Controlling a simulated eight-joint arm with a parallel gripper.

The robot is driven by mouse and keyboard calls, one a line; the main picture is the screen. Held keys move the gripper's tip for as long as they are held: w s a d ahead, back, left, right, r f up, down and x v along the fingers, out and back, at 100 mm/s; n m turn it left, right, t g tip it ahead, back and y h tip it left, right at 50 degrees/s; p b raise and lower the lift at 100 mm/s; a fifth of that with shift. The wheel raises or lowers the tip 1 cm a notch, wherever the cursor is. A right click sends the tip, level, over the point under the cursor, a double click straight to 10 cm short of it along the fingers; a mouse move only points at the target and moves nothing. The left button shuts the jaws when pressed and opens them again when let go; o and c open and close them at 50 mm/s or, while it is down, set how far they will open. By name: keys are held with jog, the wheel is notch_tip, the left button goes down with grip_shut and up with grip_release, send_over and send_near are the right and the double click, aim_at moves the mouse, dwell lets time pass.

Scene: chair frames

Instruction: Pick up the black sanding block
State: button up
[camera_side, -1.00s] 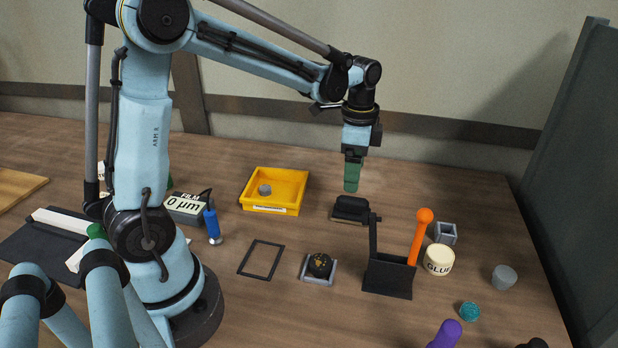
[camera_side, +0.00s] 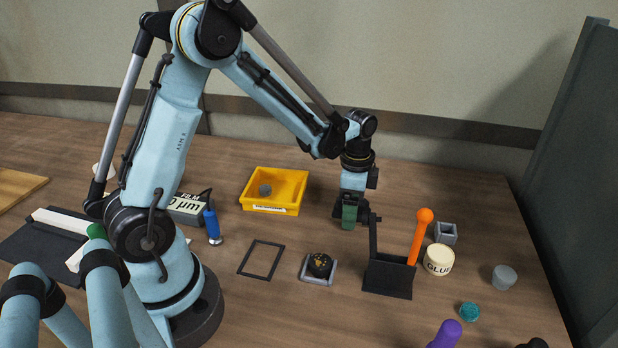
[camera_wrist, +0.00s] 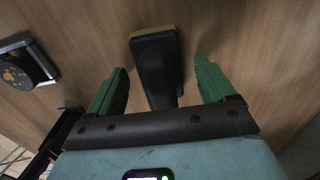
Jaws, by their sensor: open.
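The black sanding block (camera_wrist: 157,62) lies on the wooden table in the wrist view, with a tan strip along its far end. It sits between the two green fingers of my gripper (camera_wrist: 161,66), with a gap showing on each side. My gripper is open and has nothing shut in it. In the side view my gripper (camera_side: 349,221) is low, pointing down over the block, and hides most of it. Only a dark edge of the block (camera_side: 336,211) shows beside the fingers. Exact finger height is hard to tell.
A black holder (camera_side: 389,277) with an upright post and an orange-handled tool (camera_side: 418,235) stands close at the right. A yellow bin (camera_side: 290,190) is behind left. A small grey tray with a black round piece (camera_side: 319,266) lies in front. Bare table lies behind the gripper.

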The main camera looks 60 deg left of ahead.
jog(key=c, duration=1.4)
jog(key=shift+r, duration=0.1)
notch_tip(320, 180, up, 10)
jog(key=shift+f, duration=0.1)
